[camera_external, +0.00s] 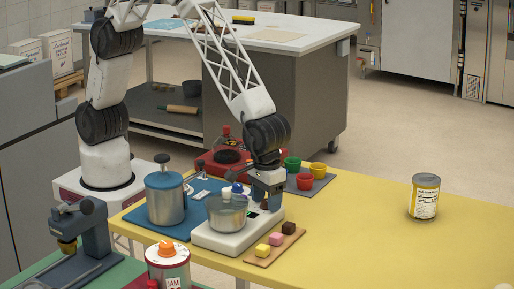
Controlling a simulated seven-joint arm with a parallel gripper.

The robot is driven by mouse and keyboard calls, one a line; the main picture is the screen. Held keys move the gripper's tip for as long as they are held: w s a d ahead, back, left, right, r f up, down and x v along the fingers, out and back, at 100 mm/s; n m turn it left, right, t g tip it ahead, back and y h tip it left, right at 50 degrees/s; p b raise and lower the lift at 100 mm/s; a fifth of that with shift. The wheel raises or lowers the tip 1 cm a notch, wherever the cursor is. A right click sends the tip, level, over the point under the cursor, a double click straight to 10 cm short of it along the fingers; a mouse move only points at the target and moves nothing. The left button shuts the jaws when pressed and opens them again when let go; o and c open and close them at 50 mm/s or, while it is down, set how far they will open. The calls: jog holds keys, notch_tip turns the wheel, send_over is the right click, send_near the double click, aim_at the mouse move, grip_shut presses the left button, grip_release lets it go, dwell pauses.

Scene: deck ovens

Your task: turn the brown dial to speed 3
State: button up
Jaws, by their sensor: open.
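A mixer-like appliance with a white base (216,239) and a steel bowl (227,215) stands on the yellow table. A small blue knob-like part (237,188) shows above the bowl. I cannot pick out the brown dial or any speed marks; they may be hidden or too small. My gripper (264,205) points down at the right side of the bowl, over the white base. Its fingers are small and partly lost against the appliance, and I see nothing held between them. I cannot tell whether it touches the appliance.
A steel pot with a blue lid (165,202) stands at left on a blue mat. A wooden board (273,246) with yellow, pink and dark brown blocks lies close in front. A red appliance (212,164) and coloured cups stand behind. A can (424,197) stands right; the table around it is clear.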

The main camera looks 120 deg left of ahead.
jog(key=shift+c, duration=0.2)
jog(key=c, duration=0.9)
